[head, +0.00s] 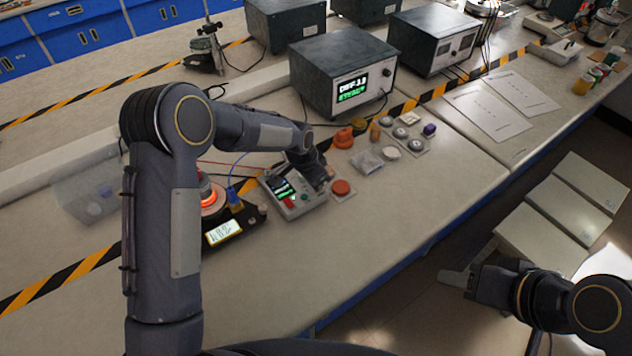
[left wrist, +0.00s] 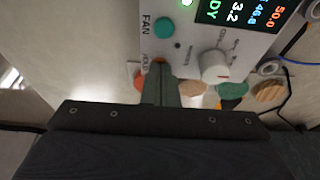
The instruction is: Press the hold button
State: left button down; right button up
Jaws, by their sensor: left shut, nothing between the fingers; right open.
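The control box (head: 297,204) sits on the bench in the head view, with a lit screen and small coloured buttons. In the left wrist view its panel shows a teal FAN button (left wrist: 164,27), a white knob (left wrist: 214,66) and a lit readout (left wrist: 240,14). The orange-red hold button (left wrist: 160,61), beside a partly readable HOLD label, is mostly covered by my fingertips. My left gripper (left wrist: 161,72) is shut and empty, its tips at that button; I cannot tell whether they touch. My right gripper (head: 460,281) is open and empty, off the bench's front side.
A red round button (head: 341,187) on a pad stands right of the box. A glowing heater (head: 210,200) stands left of it. A dark power unit (head: 340,75) is behind. Small parts (head: 390,150) lie to the right. The bench front is clear.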

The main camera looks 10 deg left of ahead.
aim_at(309, 195)
pick_arm(q)
jog(key=shift+f+b, duration=0.5)
jog(key=shift+f, duration=0.2)
jog(key=shift+s+f, duration=0.1)
jog(key=shift+s, duration=0.15)
jog(key=shift+a, duration=0.1)
pick_arm(e)
jog(key=shift+s+f, duration=0.15)
jog(key=shift+f, duration=0.75)
pick_arm(q)
jog(key=r, duration=0.1)
jog(key=r+p, duration=0.1)
jog(key=r, duration=0.1)
jog(key=r+p, duration=0.1)
jog(key=r, duration=0.1)
jog(key=shift+w+r, duration=0.15)
jog(key=shift+w, duration=0.1)
jog(key=p+v, duration=0.5)
jog(key=v, duration=0.4)
jog(key=shift+r, duration=0.35)
pick_arm(e)
notch_tip(309, 195, up, 7)
jog(key=shift+w, duration=0.2)
